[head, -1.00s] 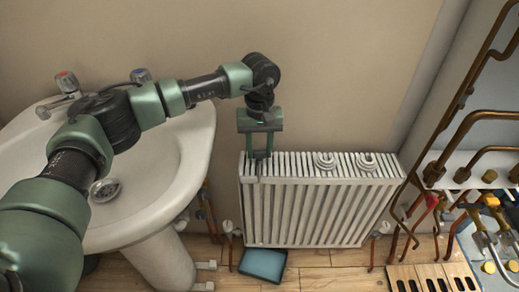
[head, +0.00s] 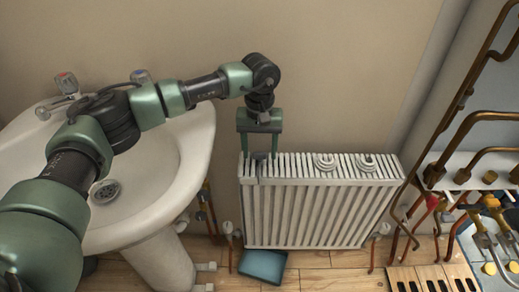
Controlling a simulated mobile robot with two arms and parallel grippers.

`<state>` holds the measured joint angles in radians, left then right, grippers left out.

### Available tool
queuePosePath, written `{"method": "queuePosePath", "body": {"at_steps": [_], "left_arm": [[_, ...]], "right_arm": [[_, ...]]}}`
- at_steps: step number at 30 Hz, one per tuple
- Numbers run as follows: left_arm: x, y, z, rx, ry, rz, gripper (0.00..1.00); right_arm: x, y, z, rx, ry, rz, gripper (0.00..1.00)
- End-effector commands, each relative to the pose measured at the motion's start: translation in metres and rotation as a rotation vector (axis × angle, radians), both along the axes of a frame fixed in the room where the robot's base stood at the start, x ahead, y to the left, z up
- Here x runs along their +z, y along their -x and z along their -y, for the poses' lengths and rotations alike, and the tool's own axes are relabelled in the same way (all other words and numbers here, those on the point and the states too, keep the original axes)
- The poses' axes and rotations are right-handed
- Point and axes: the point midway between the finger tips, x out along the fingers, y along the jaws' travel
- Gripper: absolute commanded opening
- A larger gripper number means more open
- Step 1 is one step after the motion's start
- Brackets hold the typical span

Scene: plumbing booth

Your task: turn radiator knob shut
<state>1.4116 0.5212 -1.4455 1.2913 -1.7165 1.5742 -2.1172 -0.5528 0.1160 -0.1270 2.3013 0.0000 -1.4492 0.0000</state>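The white ribbed radiator (head: 315,215) stands against the wall right of the sink. My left gripper (head: 259,157) points down at the left end of its top. Its two green finger bars are apart, but dark parts between them at the radiator top blur together, so I cannot tell the tips' opening or any contact. A small pale knob (head: 228,228) sits low beside the radiator's left foot. Another pale knob (head: 383,229) sits low at its right foot. Both are apart from the gripper. My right gripper is not in view.
A white pedestal sink (head: 185,165) stands left, under my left arm. A blue tray (head: 262,265) lies on the wooden floor before the radiator. Copper pipes (head: 450,130) and a bench with tools (head: 490,240) crowd the right side. Two white coil-like pieces (head: 326,161) rest on the radiator top.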

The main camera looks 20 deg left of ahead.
Motion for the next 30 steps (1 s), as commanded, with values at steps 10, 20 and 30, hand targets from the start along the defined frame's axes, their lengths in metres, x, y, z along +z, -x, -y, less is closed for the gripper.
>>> {"method": "queuePosePath", "body": {"at_steps": [10,20,30], "left_arm": [[0.011,0.0,0.0,0.001,0.0,0.001,0.58],[0.065,0.0,0.0,0.0,0.0,0.002,0.58],[0.078,0.0,0.0,0.0,0.0,-0.001,0.58]], "right_arm": [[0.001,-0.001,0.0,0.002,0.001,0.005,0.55],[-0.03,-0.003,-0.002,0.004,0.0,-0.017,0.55],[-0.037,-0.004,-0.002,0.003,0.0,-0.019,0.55]]}}
